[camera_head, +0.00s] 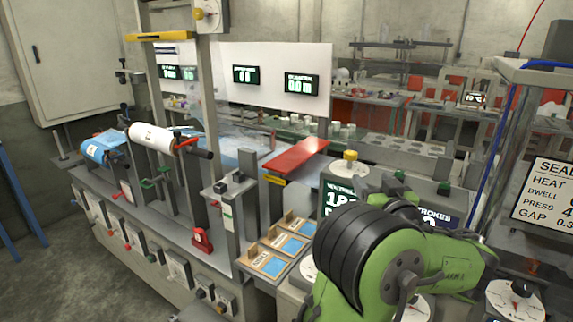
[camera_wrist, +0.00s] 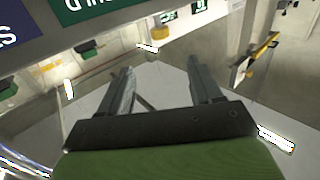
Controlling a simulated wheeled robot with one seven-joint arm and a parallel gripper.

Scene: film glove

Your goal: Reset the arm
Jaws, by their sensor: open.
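My gripper (camera_wrist: 158,85) shows in the wrist view with its two grey fingers spread apart and nothing between them. It points over a pale grey surface (camera_wrist: 165,78). In the head view my green arm fills the lower right, bent in front of the workbench. The gripper itself cannot be made out in the head view.
A machine bench carries a white film roll (camera_head: 153,138), a blue roll (camera_head: 101,147), a red slanted plate (camera_head: 297,154) and several wooden trays (camera_head: 270,265). Display boxes with a yellow knob (camera_head: 350,160) stand close behind my arm. A sealing-settings sign (camera_head: 543,192) is at right. Open floor lies at lower left.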

